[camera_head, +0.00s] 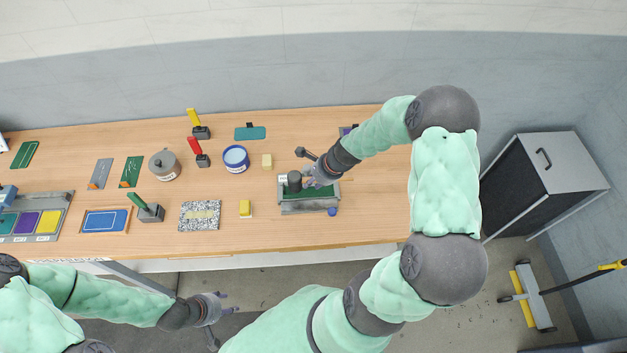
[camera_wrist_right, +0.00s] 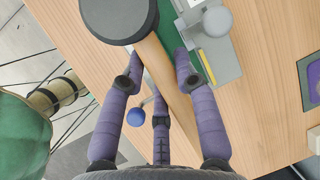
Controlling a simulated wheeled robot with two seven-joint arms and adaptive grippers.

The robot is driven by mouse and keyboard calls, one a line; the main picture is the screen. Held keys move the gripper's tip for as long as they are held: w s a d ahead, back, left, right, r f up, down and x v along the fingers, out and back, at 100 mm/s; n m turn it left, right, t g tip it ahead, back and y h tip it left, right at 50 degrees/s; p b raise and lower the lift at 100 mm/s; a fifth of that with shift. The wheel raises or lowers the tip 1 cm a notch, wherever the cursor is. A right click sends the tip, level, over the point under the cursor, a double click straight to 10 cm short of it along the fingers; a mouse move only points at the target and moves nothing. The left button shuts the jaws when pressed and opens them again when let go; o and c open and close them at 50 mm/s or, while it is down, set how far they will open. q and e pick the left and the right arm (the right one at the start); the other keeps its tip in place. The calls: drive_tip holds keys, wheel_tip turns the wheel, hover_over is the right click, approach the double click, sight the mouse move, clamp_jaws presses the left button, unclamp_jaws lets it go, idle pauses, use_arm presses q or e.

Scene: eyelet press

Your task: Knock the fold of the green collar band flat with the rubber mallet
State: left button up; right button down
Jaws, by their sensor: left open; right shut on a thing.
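The rubber mallet has a dark round head (camera_head: 294,181) and a wooden handle (camera_wrist_right: 167,76). My right gripper (camera_head: 314,178) is shut on the handle; its fingers also show in the right wrist view (camera_wrist_right: 158,80). The mallet head is over the left part of the grey press base (camera_head: 310,208). A green strip, seemingly the collar band (camera_wrist_right: 192,40), lies on the base beside the mallet and is partly covered by it. I cannot make out its fold. My left gripper (camera_head: 214,308) is open and empty, off the table's front edge.
A lever with a dark knob (camera_head: 300,152) stands behind the mallet. A blue ball (camera_head: 332,212) is at the base's front right. The table's right front is clear.

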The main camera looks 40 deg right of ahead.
drive_tip(key=b, duration=0.4)
hover_over(309, 196)
drive_tip(key=s+d, duration=0.1)
drive_tip(key=f, duration=0.5)
drive_tip(key=shift+s, duration=0.2)
drive_tip(key=shift+f, duration=0.2)
drive_tip(key=shift+r, duration=0.1)
drive_tip(key=shift+r+p, duration=1.4)
drive_tip(key=shift+r, duration=0.1)
drive_tip(key=shift+f, duration=0.15)
wheel_tip(309, 196, down, 4)
drive_tip(key=b, duration=0.4)
drive_tip(key=shift+f, duration=0.15)
wheel_tip(309, 196, up, 8)
drive_tip(key=p, duration=0.7)
drive_tip(key=shift+f, duration=0.15)
